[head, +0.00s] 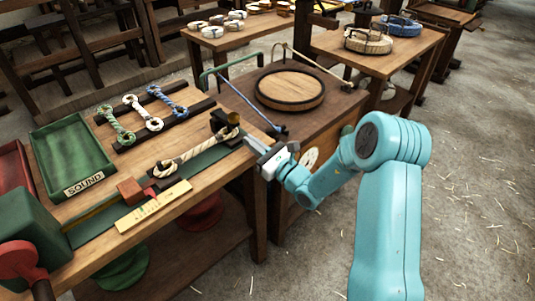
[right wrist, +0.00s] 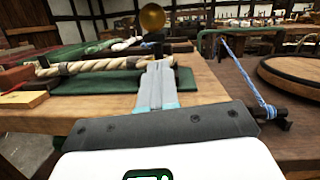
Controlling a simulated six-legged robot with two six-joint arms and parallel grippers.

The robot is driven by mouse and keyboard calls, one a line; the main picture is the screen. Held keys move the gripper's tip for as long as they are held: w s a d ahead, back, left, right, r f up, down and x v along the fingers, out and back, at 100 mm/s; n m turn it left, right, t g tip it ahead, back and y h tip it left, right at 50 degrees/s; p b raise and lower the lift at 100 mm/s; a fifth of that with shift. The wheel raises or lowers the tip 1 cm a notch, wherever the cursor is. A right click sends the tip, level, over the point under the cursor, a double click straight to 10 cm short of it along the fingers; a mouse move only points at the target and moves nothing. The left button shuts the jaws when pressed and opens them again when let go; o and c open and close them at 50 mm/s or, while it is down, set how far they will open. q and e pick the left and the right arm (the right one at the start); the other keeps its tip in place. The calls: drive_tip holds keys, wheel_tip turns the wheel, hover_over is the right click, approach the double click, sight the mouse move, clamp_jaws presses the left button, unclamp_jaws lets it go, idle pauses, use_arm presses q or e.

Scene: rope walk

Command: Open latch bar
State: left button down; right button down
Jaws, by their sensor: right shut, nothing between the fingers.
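My right gripper (head: 258,145) is at the right end of the bench, its fingers shut and empty. In the right wrist view its closed fingers (right wrist: 157,88) point toward a dark post with a round brass knob (right wrist: 152,17). In the head view the dark fitting (head: 226,122) stands at the right end of a thick rope (head: 196,150). The rope, also in the right wrist view (right wrist: 95,66), lies over a green strip (head: 210,157). I cannot tell for sure which part is the latch bar. The fingers appear close to the fitting; contact is unclear. My left gripper is out of view.
The bench (head: 120,180) also holds a green tray marked SOUND (head: 70,155), several short rope samples (head: 150,112), a ruler-like wooden strip (head: 153,205) and a red block (head: 131,190). A wooden cabinet with a round lid (head: 290,90) stands behind my right gripper. Floor at right is open.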

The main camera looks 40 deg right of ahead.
sight(237, 125)
drive_tip(key=r, duration=0.1)
drive_tip(key=w+r, duration=0.1)
drive_tip(key=r, duration=0.1)
drive_tip(key=shift+w+a, duration=0.3)
drive_tip(key=shift+w, duration=0.05)
drive_tip(key=shift+w+r, duration=0.15)
drive_tip(key=shift+w, duration=0.05)
drive_tip(key=shift+p, duration=0.3)
